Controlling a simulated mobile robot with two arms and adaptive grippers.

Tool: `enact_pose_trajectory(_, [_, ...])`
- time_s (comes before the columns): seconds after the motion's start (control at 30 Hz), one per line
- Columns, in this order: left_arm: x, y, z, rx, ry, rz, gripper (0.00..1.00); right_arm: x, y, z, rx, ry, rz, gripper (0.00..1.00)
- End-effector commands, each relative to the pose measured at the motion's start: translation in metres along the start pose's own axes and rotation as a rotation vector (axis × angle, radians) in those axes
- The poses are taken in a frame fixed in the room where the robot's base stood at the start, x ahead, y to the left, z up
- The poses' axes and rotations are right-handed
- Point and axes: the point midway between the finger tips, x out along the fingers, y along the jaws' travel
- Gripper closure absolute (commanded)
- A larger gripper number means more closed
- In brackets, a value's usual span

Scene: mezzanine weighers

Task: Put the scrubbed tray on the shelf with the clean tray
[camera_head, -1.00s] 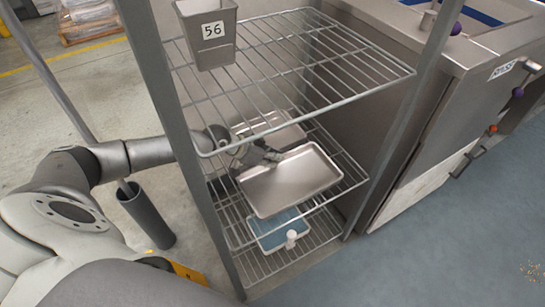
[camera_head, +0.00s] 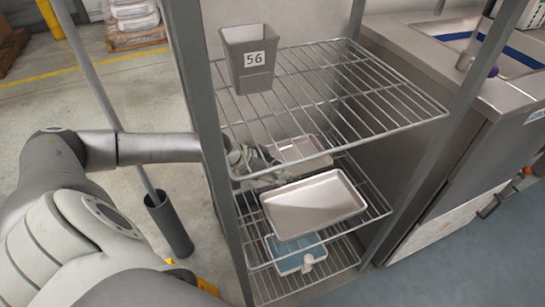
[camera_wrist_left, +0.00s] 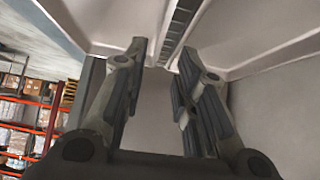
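A shiny metal tray (camera_head: 312,207) lies at the front of the rack's middle wire shelf (camera_head: 374,196). A second metal tray (camera_head: 300,150) is behind it, partly seen through the top shelf's wires. Their looks do not tell me which is the scrubbed one. My left gripper (camera_head: 268,165) reaches in from the left between the rack posts, beside the front tray's back left corner; the top shelf partly covers it. In the left wrist view its fingers (camera_wrist_left: 162,65) stand apart with nothing clearly between them, and pale metal surfaces lie beyond. My right gripper is not in view.
A grey bin marked 56 (camera_head: 249,58) stands on the top shelf (camera_head: 340,90). A blue tray (camera_head: 290,256) with a small white item lies on the bottom shelf. A metal sink unit (camera_head: 450,130) stands close on the right. Rack posts border my left arm.

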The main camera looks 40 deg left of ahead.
Motion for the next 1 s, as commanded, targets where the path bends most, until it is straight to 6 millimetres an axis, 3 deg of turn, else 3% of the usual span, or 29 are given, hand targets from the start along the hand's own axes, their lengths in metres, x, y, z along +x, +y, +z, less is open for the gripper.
enact_pose_trajectory(0.1, [-0.016,0.0,0.001,0.001,-0.002,0.0,0.73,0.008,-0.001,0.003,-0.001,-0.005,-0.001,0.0])
enact_pose_trajectory(0.3, [-0.027,0.0,0.0,0.0,-0.001,0.001,0.73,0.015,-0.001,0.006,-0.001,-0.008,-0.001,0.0])
enact_pose_trajectory(1.0, [-0.027,0.0,0.001,0.0,-0.001,0.001,0.73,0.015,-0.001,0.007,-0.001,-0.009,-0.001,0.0])
